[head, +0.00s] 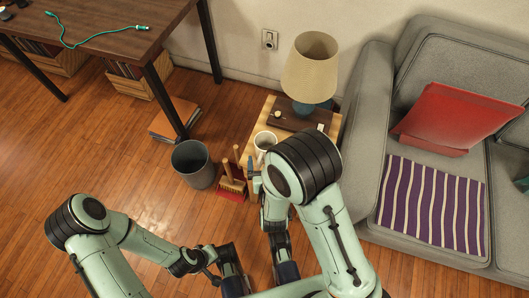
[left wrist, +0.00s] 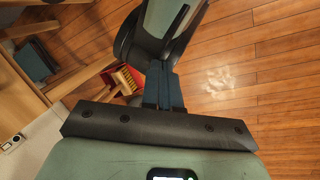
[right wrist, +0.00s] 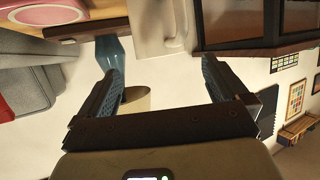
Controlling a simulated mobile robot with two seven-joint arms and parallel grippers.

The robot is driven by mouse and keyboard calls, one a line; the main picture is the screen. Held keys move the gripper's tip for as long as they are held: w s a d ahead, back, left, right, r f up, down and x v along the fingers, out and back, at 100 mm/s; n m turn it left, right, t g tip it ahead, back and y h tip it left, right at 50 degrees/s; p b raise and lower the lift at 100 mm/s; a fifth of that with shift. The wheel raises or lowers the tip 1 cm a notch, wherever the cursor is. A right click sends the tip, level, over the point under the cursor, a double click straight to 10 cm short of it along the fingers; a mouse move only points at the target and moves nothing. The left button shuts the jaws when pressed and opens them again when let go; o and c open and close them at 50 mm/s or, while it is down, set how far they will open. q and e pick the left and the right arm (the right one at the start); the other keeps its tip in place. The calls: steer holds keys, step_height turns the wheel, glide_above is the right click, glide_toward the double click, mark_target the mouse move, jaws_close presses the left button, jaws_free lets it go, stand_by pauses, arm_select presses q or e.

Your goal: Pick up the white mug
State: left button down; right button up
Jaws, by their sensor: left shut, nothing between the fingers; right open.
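The white mug (head: 264,141) stands on the small wooden side table, in front of the lamp. My right arm hides its lower right part in the head view. In the right wrist view, which is upside down, the mug (right wrist: 157,32) shows at the top, ahead of the fingers and between their lines. My right gripper (right wrist: 163,68) is open and empty, just short of the mug; in the head view its visible finger (head: 253,178) is below the mug. My left gripper (left wrist: 163,85) is shut and empty, low at the bottom of the head view (head: 236,286).
The side table (head: 254,128) also holds a lamp (head: 311,68) with a blue base and a dark flat item (head: 300,113). A grey bin (head: 192,164) and a brush with red dustpan (head: 232,188) stand left of it. A grey sofa (head: 362,128) is close on the right.

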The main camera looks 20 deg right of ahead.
mark_target(265, 135)
steer(key=b+x, duration=0.1)
steer(key=x, duration=0.8)
steer(key=shift+r, duration=0.15)
arm_select(q)
steer(key=shift+w+a+f+t, duration=0.2)
steer(key=shift+w+a+f, duration=0.1)
steer(key=shift+w+f, duration=0.25)
steer(key=shift+w+a+f+t, duration=0.2)
steer(key=shift+w+a+f, duration=0.1)
steer(key=shift+w, duration=0.4)
arm_select(e)
steer(key=c, duration=1.1)
